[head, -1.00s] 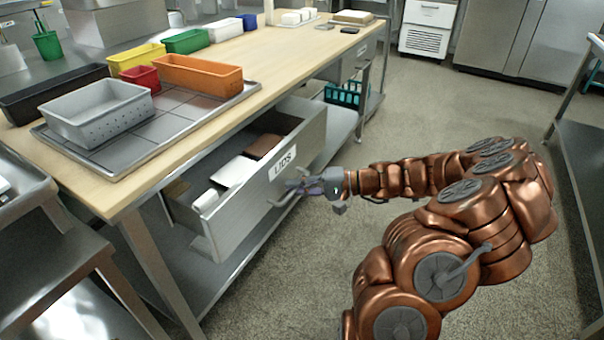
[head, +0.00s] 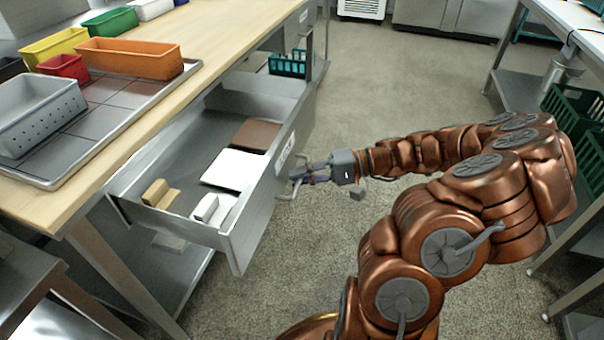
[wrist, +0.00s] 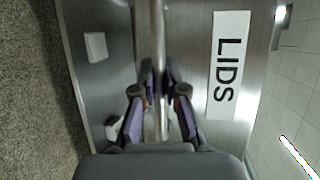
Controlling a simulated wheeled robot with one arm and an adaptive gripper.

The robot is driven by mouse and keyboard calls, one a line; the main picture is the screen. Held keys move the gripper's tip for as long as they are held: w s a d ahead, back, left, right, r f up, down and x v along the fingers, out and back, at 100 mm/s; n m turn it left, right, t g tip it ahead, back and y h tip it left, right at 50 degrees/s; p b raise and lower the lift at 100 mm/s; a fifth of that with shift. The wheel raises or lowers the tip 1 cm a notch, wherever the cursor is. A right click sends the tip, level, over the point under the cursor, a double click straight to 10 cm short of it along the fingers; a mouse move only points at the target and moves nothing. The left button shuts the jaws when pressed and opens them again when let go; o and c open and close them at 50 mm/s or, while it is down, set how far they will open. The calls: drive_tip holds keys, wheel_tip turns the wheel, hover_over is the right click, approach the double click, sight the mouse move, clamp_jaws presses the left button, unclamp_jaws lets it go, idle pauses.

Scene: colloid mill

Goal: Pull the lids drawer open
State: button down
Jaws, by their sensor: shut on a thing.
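The lids drawer (head: 262,210) is a grey metal drawer under the wooden-topped bench, pulled well out. Its front carries a white label reading LIDS, which shows clearly in the wrist view (wrist: 228,65). My gripper (head: 296,178) is at the drawer's front face. In the wrist view my gripper (wrist: 156,100) has its fingers on either side of the bar handle (wrist: 158,40), shut on it. Inside the drawer lie a white flat piece (head: 236,169), a brown flat piece (head: 257,135), tan blocks (head: 160,194) and small white blocks (head: 212,209).
The bench top (head: 215,45) holds a tray (head: 110,110) with grey, red and orange bins. A green crate (head: 288,64) sits on the lower shelf behind the drawer. Open floor (head: 400,90) lies to the right. Another metal table with dark green crates (head: 575,105) stands at far right.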

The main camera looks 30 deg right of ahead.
drive_tip(key=c, duration=1.2)
unclamp_jaws()
drive_tip(key=v, duration=1.2)
